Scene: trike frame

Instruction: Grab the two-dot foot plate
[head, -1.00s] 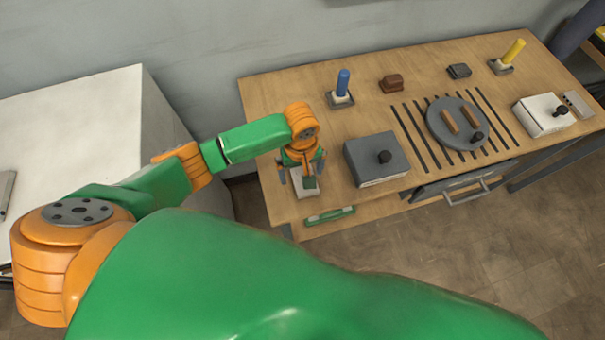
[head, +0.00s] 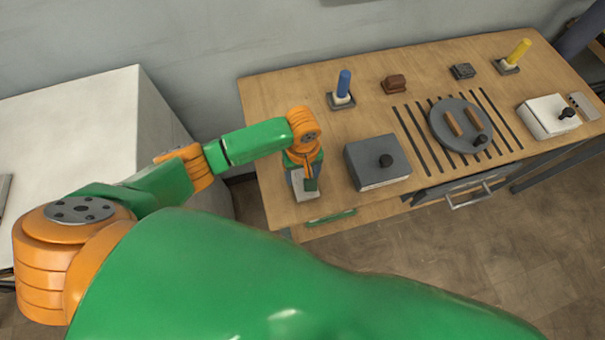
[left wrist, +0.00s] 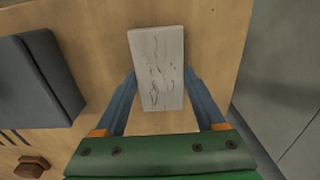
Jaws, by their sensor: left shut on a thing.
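A pale, rectangular plate (left wrist: 156,65) with dark scratch-like marks lies between the fingers of my left gripper (left wrist: 159,78) in the left wrist view. The fingers are shut on its long sides. In the head view my left gripper (head: 303,178) points down over the plate (head: 306,196) at the table's front left corner, partly covering it. No dots can be made out on this plate, so I cannot tell from its face whether it is the two-dot one. A small grey plate (head: 584,106) lies at the table's right end. My right gripper is not in view.
Beyond are a blue peg (head: 343,88), brown block (head: 394,84), round grey disc (head: 460,124), yellow peg (head: 515,54) and white box (head: 549,117).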

